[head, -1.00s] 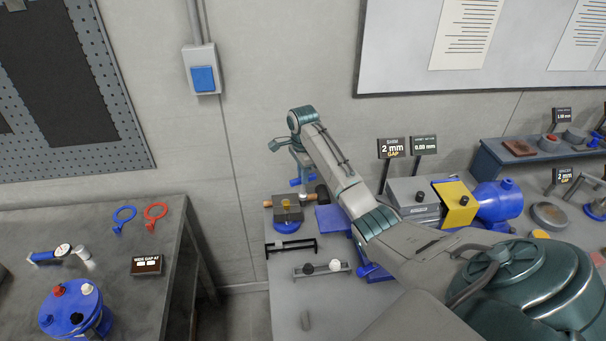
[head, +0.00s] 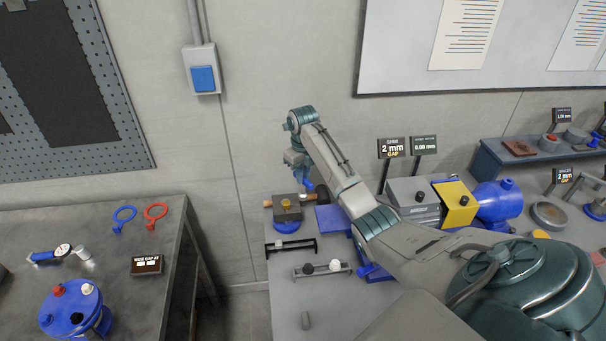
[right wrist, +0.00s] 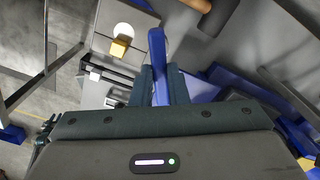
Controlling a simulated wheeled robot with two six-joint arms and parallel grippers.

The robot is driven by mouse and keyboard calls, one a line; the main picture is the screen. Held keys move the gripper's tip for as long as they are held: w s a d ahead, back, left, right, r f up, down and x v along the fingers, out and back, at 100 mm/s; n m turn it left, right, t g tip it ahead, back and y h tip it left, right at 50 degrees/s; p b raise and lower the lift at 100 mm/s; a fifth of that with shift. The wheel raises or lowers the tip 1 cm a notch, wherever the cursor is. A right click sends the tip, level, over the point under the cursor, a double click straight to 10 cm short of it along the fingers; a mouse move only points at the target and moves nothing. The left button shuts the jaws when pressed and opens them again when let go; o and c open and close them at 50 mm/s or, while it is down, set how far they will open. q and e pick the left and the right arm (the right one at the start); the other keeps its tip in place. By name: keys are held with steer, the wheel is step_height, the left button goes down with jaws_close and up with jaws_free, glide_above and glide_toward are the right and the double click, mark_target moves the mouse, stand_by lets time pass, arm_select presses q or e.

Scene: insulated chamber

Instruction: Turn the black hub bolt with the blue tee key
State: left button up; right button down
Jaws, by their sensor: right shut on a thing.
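My right gripper (head: 297,162) is shut on the blue tee key (head: 307,186), above the back of the grey bench. In the right wrist view the blue key (right wrist: 157,55) sticks out between the two dark fingers (right wrist: 160,82). In the head view the key sits just above and to the right of a dark block with a brass-coloured piece (head: 286,204) on a blue round base (head: 286,227). I cannot tell for certain which part is the black hub bolt. My left gripper is not in view.
A blue plate (head: 333,219) and a grey and yellow machine (head: 455,203) stand to the right. The bench's front left is mostly clear.

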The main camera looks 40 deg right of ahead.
steer(key=c, duration=1.6)
jaws_free()
steer(key=shift+r, duration=2.5)
